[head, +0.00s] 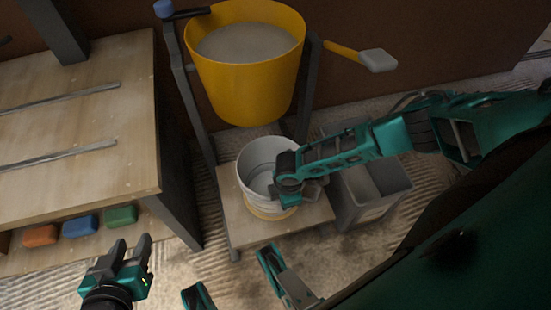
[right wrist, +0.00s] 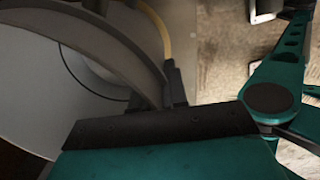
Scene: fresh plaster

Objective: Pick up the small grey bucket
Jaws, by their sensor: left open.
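The small grey bucket (head: 258,155) is pale grey and stands upright on a low wooden platform (head: 235,225), under a yellow tub (head: 240,88). My right gripper (head: 287,190) is at the bucket's right side near the rim, and hides part of it. In the right wrist view, the bucket's curved rim (right wrist: 125,45) runs down to a dark finger of the right gripper (right wrist: 172,88). I cannot tell whether the jaws are closed on the rim. My left gripper (head: 130,243) is open and empty at the lower left, apart from the bucket.
A grey rectangular bin (head: 390,198) stands right of the platform, partly behind my right arm. A wooden workbench (head: 90,150) is on the left, with coloured blocks (head: 80,225) on its lower shelf. A handled tool (head: 375,60) sticks out beside the yellow tub.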

